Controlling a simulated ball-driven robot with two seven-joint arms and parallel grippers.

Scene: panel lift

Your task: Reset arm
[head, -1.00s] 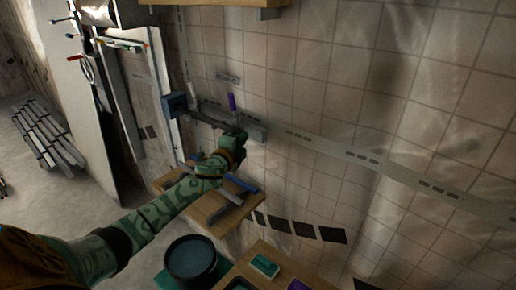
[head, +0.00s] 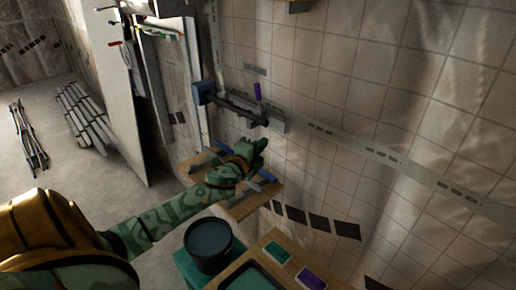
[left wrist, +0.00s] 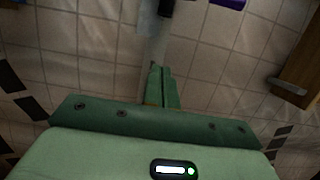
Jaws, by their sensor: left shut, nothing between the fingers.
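My left gripper (head: 260,146) is green, shut and empty. It stands just below the free end of a dark bar (head: 240,108) and looks apart from it. The bar runs from a blue block (head: 204,92) along the tiled wall. In the left wrist view the shut fingers (left wrist: 163,88) point toward the wall, with a dark bar end (left wrist: 166,8) at the top edge beyond them. A purple handle (head: 257,91) sticks up by the bar and also shows in the wrist view (left wrist: 230,3). My right gripper is not in view.
A wooden shelf (head: 240,210) with grey and blue tools is under my left forearm. A dark bucket (head: 208,246) and a wooden tray (head: 240,268) with teal and purple blocks are nearer. A white panel (head: 112,90) leans at left. The floor there is partly open.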

